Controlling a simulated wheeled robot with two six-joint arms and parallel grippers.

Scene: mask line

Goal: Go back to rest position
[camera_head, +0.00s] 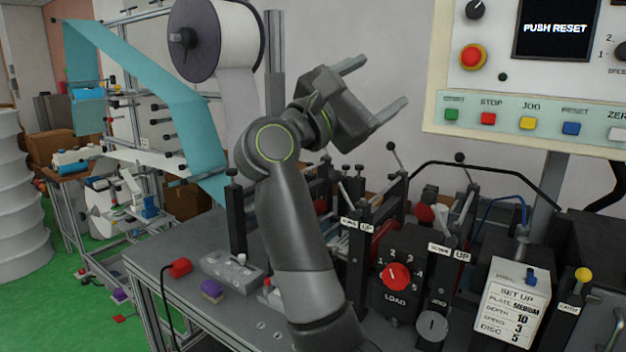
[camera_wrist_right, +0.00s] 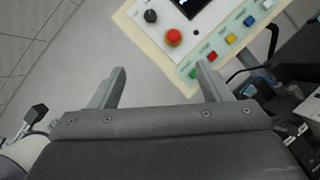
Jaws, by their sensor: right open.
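My right arm rises from the bottom middle of the head view. Its gripper (camera_head: 376,88) is raised in the air, left of the control panel (camera_head: 445,75), with its two fingers spread and nothing between them. In the right wrist view the gripper (camera_wrist_right: 160,85) also shows its fingers wide apart and empty, with the panel (camera_wrist_right: 150,52) beyond them. The panel's screen (camera_head: 555,28) reads "PUSH RESET". My left gripper is in neither view.
A grey machine table (camera_head: 150,262) carries levers, a LOAD box with a red knob (camera_head: 396,277) and a SET UP card (camera_head: 514,303). A white roll (camera_head: 235,45) and a blue web (camera_head: 150,75) stand behind on the left. White drums (camera_head: 20,200) stand at the far left.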

